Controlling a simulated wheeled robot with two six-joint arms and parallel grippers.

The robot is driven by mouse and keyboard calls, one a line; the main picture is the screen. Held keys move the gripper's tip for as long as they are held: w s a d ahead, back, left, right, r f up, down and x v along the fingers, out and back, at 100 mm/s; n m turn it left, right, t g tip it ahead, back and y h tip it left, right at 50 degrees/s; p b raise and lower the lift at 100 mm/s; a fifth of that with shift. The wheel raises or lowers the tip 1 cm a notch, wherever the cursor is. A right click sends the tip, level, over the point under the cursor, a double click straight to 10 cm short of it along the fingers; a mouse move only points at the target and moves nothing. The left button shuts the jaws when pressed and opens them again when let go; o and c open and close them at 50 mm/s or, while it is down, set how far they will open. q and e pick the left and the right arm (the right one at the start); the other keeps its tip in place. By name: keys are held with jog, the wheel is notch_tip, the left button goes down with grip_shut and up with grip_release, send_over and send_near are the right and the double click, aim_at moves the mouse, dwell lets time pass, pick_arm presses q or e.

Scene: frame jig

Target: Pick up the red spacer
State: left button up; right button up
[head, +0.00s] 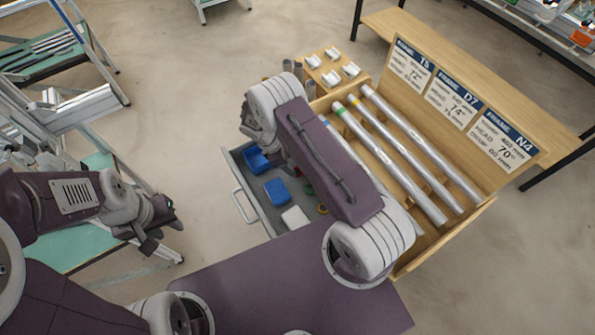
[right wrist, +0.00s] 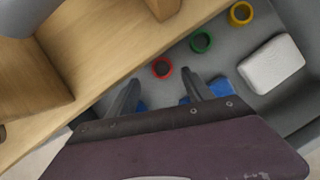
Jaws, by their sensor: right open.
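The red spacer (right wrist: 162,68) is a small ring lying in the grey drawer, close to the wooden edge, in the right wrist view. My right gripper (right wrist: 163,88) is open and empty, with its fingertips either side of the line to the red spacer and the ring just beyond them. A green spacer (right wrist: 202,41) and a yellow spacer (right wrist: 241,13) lie farther along the drawer. My left gripper (head: 160,222) is over at the left, away from the drawer; its jaw opening is unclear.
The pulled-out drawer (head: 240,168) also holds blue blocks (head: 277,191) and a white block (right wrist: 272,64). The wooden jig (head: 440,250) carries several silver tubes (head: 395,165) and frame cards. A teal-topped stand (head: 75,248) is near my left arm.

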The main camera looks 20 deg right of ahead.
jog(key=x, duration=0.4)
jog(key=shift+s+f, duration=0.2)
jog(key=shift+f, duration=0.15)
grip_shut()
jog(key=shift+r, duration=0.1)
